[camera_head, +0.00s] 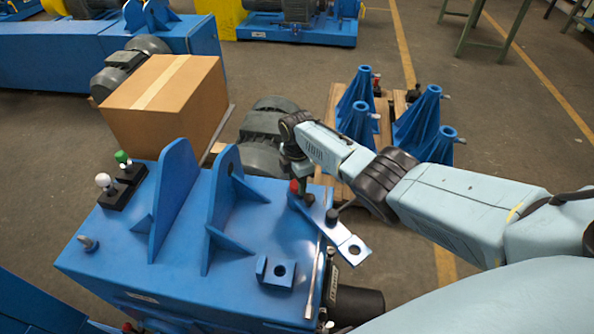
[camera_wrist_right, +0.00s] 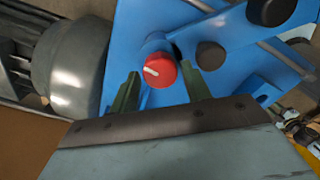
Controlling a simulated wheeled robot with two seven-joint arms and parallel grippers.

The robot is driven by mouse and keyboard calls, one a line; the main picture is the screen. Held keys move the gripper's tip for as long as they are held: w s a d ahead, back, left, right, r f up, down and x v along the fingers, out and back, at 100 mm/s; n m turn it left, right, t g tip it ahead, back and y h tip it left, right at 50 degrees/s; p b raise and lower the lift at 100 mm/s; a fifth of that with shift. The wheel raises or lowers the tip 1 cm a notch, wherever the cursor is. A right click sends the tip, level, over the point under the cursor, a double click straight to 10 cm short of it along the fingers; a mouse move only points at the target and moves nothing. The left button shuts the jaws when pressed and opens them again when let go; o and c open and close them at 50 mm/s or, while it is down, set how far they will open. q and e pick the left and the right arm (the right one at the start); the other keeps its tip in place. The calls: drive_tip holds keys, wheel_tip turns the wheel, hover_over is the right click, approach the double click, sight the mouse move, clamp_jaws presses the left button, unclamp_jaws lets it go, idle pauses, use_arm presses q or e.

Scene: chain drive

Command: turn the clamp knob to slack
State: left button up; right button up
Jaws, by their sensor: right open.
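The clamp knob (camera_wrist_right: 160,70) is red and round with a short white mark on its face. It sits on a blue post at the edge of the blue machine base (camera_head: 200,290). In the head view a small red part of the knob (camera_head: 294,186) shows below my right wrist. My right gripper (camera_wrist_right: 159,73) is open, with one dark green finger on either side of the knob. I cannot tell whether the fingers touch it. In the head view my right gripper (camera_head: 297,175) is mostly hidden by its own wrist. My left gripper is not in view.
A pivoting metal arm (camera_head: 345,240) lies beside the knob with a dark handle near it. Blue upright brackets (camera_head: 172,200) stand left of my gripper. A grey motor (camera_head: 265,135) and a cardboard box (camera_head: 165,100) are behind. A white knob and a green knob (camera_head: 122,157) stand far left.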

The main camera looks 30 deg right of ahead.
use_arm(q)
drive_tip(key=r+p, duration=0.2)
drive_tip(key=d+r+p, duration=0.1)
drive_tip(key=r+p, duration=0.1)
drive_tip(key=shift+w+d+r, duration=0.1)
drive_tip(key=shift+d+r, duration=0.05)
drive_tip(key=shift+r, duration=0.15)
use_arm(e)
wheel_tip(320, 180, up, 13)
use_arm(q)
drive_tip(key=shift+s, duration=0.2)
use_arm(e)
drive_tip(key=shift+s, duration=0.15)
